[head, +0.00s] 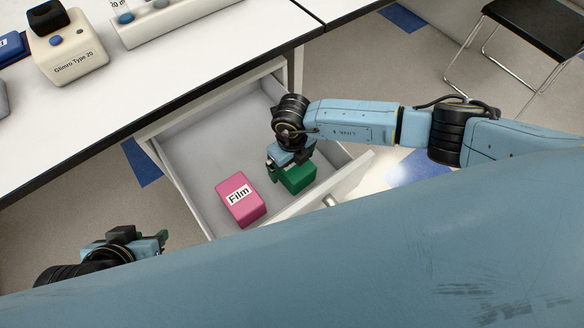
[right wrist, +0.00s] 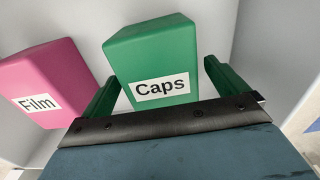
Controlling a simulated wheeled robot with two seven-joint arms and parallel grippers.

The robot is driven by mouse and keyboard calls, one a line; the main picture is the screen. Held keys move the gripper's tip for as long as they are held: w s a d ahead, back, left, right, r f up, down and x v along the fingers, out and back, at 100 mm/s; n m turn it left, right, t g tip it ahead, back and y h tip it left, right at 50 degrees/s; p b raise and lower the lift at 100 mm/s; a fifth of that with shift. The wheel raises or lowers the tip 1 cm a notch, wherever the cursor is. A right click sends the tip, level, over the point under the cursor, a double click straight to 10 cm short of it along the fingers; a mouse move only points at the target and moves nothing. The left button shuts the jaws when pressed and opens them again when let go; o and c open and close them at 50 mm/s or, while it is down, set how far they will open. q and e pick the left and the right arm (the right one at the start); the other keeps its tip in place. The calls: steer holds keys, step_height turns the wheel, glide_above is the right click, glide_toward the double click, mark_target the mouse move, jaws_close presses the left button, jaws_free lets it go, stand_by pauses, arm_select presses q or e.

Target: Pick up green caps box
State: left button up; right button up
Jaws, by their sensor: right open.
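The green box labelled "Caps" (head: 299,179) sits in the open drawer, towards its front right corner. In the right wrist view the green caps box (right wrist: 150,62) fills the upper middle, its label facing me. My right gripper (head: 287,168) is open just over the box, pointing down and partly covering it in the head view. In the wrist view its two green fingers stand to the left and right of the box; I cannot tell how deep they reach along it. My left gripper (head: 160,243) is at the lower left, outside the drawer; its fingers are unclear.
A pink "Film" box (head: 240,199) lies left of the caps box in the drawer (head: 205,135). The drawer's front panel (head: 345,185) and walls enclose both. The rear of the drawer is empty. The white bench (head: 150,90) above carries lab devices.

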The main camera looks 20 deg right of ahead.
steer(key=shift+f, duration=0.1)
steer(key=shift+c, duration=0.5)
steer(key=c, duration=0.9)
steer(key=shift+c, duration=0.8)
steer(key=shift+r, duration=0.2)
